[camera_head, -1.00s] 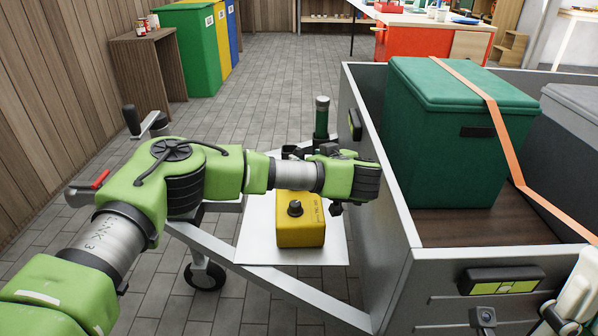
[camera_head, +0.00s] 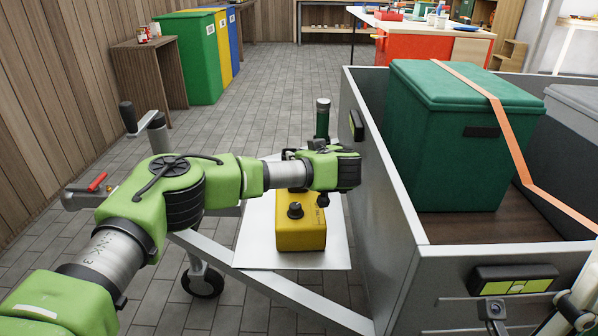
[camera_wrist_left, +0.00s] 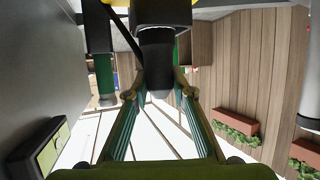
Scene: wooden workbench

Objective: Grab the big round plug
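A big dark round plug (camera_wrist_left: 157,62) stands out from a yellow surface at the top edge of the left wrist view, which looks upside down. My left gripper (camera_wrist_left: 158,92) has its two green fingers spread, one on each side of the plug. I cannot tell whether they touch it. In the head view the yellow box (camera_head: 300,236) has a smaller black knob (camera_head: 295,210) on its near part, and my left wrist hides its far part. My right gripper is partly in view at the lower right edge, its fingers unclear.
The yellow box sits on a white plate (camera_head: 252,245). A dark green cylinder (camera_head: 322,122) stands just behind my left wrist. A grey-walled cart (camera_head: 385,185) holding a green strapped box (camera_head: 455,150) is close on the right.

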